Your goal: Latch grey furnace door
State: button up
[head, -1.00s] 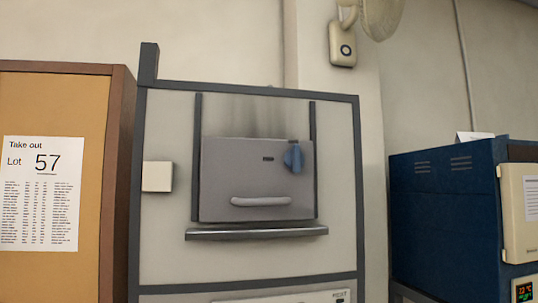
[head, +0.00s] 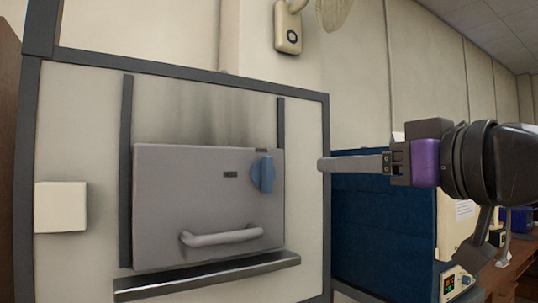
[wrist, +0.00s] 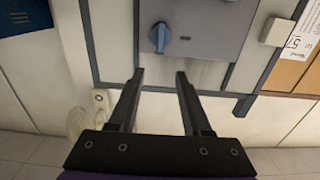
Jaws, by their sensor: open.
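The grey furnace door (head: 205,205) is down in the front of the furnace in the head view, between two dark vertical rails. A blue latch knob (head: 263,174) sits at its upper right, its grip standing upright. A light grey handle (head: 222,237) runs across its lower part. My gripper (head: 322,164) reaches in from the right, its finger in front of the furnace's right edge, apart from the knob. In the wrist view, upside down, my gripper (wrist: 159,75) has its fingers spread with nothing between them, and the blue knob (wrist: 158,37) shows just beyond them.
A dark metal ledge (head: 208,277) juts out below the door. A white box (head: 60,207) is fixed left of the door. A blue furnace (head: 385,225) stands at the right, behind my arm. The space in front of the grey door is clear.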

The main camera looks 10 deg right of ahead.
aim_at(270, 165)
jog(key=p+x, duration=0.1)
jog(key=x, duration=1.6)
jog(key=shift+w, duration=0.15)
grip_shut()
